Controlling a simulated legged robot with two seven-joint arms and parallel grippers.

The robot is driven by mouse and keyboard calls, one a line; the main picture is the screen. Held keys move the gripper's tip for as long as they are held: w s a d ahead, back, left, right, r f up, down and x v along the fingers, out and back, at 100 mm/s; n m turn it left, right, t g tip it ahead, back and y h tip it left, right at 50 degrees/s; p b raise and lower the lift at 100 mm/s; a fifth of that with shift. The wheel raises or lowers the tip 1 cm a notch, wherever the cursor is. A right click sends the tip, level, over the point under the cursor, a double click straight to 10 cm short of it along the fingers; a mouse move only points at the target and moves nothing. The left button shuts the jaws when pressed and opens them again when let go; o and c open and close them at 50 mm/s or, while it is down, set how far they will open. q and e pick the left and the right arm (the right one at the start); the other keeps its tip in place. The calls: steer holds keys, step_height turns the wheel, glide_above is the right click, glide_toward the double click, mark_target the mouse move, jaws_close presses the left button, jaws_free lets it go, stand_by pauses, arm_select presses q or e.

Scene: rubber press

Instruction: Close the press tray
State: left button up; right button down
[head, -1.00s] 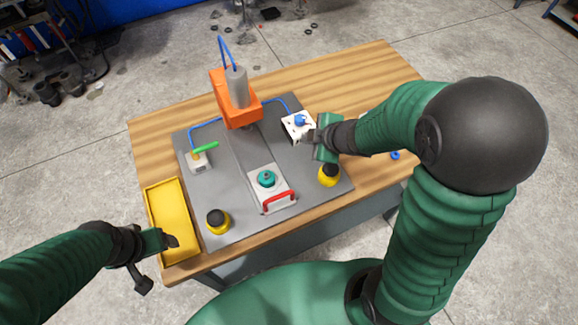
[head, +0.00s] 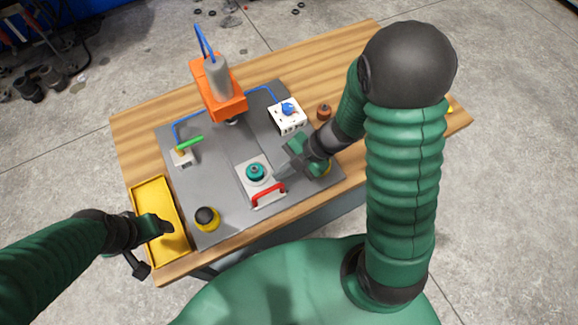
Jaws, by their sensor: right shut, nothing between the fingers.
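The press tray (head: 249,187) is a light grey sliding plate at the front of the grey base plate, with a red handle (head: 268,191) on its front edge. A teal round part (head: 256,172) sits on it. The tray is out in front of the orange press (head: 222,97). My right gripper (head: 284,169) is shut and empty, just right of the tray and close to the handle; I cannot tell whether it touches. My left gripper (head: 165,228) hovers over the yellow bin at the left; its jaw opening is unclear.
A yellow bin (head: 148,190) stands at the table's left edge. A black-topped yellow button (head: 207,218) is front left; another is partly hidden behind my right gripper. A green-levered valve (head: 184,157) and a white box with a blue knob (head: 287,116) flank the press. A brown part (head: 324,112) stands at right.

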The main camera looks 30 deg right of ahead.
mark_target(270, 163)
steer(key=shift+f, duration=0.25)
steer(key=shift+a+r, duration=0.1)
steer(key=shift+a, duration=0.35)
steer(key=shift+w+a+r+p, duration=0.1)
steer(key=shift+w+p, duration=0.2)
steer(key=w+p, duration=0.4)
steer(key=w, duration=0.1)
steer(key=shift+w+d+r, duration=0.2)
steer(key=shift+w, duration=0.1)
steer(key=w+p, duration=0.1)
steer(key=w, duration=0.1)
steer(key=w+p, duration=0.1)
steer(key=w, duration=0.2)
steer(key=w+p, duration=0.1)
steer(key=w, duration=0.1)
steer(key=shift+w+a+f+p, duration=0.25)
steer(key=shift+w+p, duration=0.05)
steer(key=shift+w, duration=0.8)
